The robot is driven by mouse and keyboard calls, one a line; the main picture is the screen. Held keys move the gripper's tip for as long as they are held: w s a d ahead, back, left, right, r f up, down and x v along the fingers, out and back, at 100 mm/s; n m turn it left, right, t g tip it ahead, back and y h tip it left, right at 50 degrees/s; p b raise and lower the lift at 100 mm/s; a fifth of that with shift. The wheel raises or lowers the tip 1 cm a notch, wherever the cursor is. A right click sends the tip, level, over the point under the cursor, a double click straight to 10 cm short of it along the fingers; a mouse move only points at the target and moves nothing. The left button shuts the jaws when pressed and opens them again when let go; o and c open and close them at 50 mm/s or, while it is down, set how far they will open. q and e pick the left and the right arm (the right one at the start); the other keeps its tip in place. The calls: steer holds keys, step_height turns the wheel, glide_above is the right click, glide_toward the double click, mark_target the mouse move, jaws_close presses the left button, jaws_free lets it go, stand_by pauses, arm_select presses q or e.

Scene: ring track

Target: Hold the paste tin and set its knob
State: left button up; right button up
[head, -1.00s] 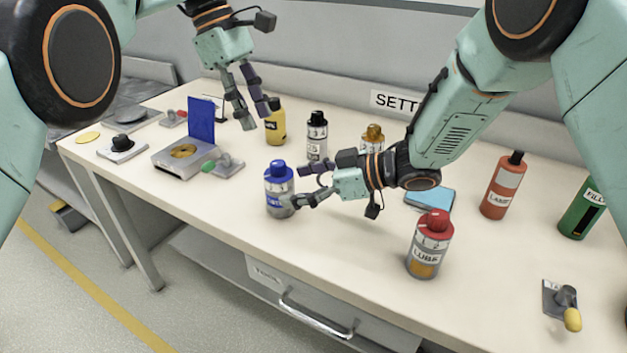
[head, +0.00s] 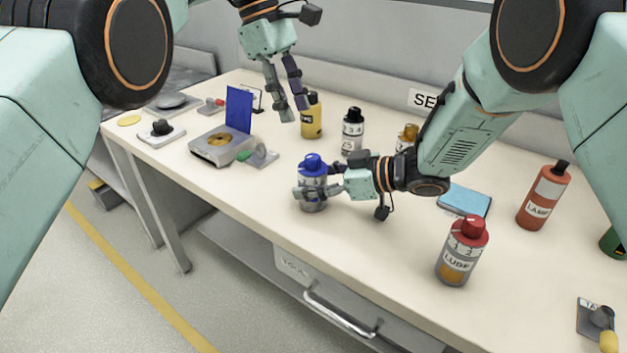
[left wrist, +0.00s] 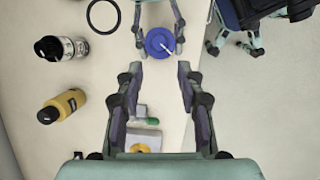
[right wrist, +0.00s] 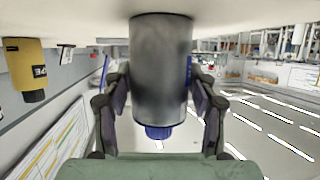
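The paste tin, which I take to be the grey tin with a blue numbered cap (head: 312,172), stands upright near the table's front edge; its label is mostly hidden. My right gripper (head: 316,190) has a finger on each side of its body. In the right wrist view the tin (right wrist: 162,75) fills the space between the fingers. The left wrist view shows small gaps beside the blue cap (left wrist: 160,42), so the fingers look open around it. My left gripper (head: 292,111) is open and empty, above and behind the tin, its fingers pointing down.
A red-capped lube tin (head: 461,255) stands to the right. A yellow bottle (head: 312,117) and a black-capped bottle (head: 352,132) stand behind. A grey box with a blue upright plate (head: 239,110) is at the left. The table in front of the lube tin is clear.

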steer(key=c, duration=0.7)
arm_select(q)
steer(key=shift+o, duration=1.3)
steer(key=shift+s+a+f, duration=0.1)
steer(key=shift+f, duration=0.1)
arm_select(e)
steer(key=shift+c, duration=0.4)
arm_select(q)
steer(key=n+t+h, duration=0.6)
steer(key=n+h, duration=0.2)
steer(key=h, duration=0.6)
glide_toward(305, 162)
steer(key=x, duration=1.1)
steer(key=shift+d, duration=0.2)
jaws_close()
